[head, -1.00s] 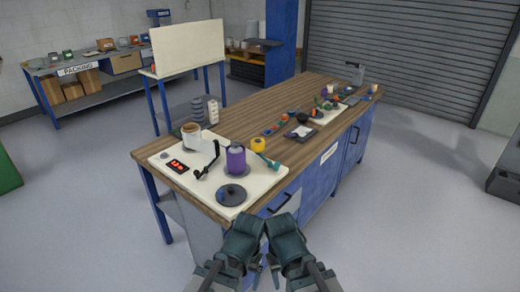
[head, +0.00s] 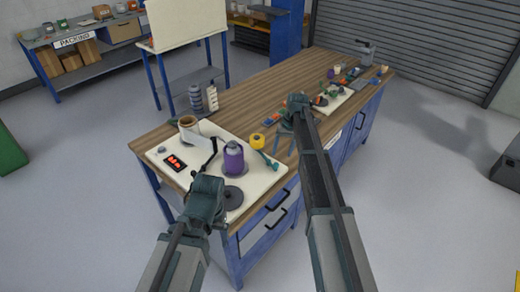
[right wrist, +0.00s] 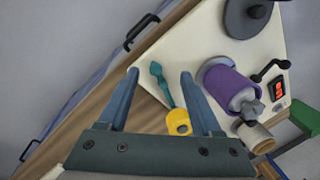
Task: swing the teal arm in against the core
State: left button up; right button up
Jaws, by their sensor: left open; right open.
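The teal arm (head: 269,160) lies at the right side of the cream board, beside the yellow roll (head: 258,141). A purple roll (head: 233,158) stands upright left of it; I cannot tell which part is the core. In the right wrist view the teal arm (right wrist: 160,82) shows between my open fingers, apart from the purple roll (right wrist: 228,82). My right gripper (head: 290,132) is open and empty, above the bench to the right of the teal arm. My left gripper (head: 208,182) is open over the board's front edge, its fingertips mostly hidden.
Several small parts lie on a second board (head: 335,103) farther right. Bare wood (head: 250,105) lies behind.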

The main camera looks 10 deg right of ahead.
aim_at(277, 164)
pick_arm(q)
jog(key=shift+w+a+r, duration=0.25)
jog(key=shift+a+r, duration=0.05)
jog(key=shift+r, duration=0.15)
pick_arm(e)
jog(key=w, duration=0.1)
jog(key=w+d, duration=0.1)
jog(key=w+r, duration=0.1)
jog(key=shift+w+d, duration=0.15)
jog(key=shift+d, duration=0.05)
pick_arm(q)
jog(key=shift+f, duration=0.15)
pick_arm(e)
jog(key=shift+f, duration=0.1)
jog(key=a+f+b, duration=0.1)
jog(key=f+b, duration=0.8)
jog(key=a+f+b, duration=0.1)
jog(key=f+b, duration=0.3)
jog(key=shift+w+a+f, duration=0.15)
jog(key=shift+a, duration=0.15)
pick_arm(q)
notch_tip(277, 164, down, 13)
jog(key=shift+f, duration=0.1)
pick_arm(e)
jog(key=shift+c, duration=0.2)
grip_shut()
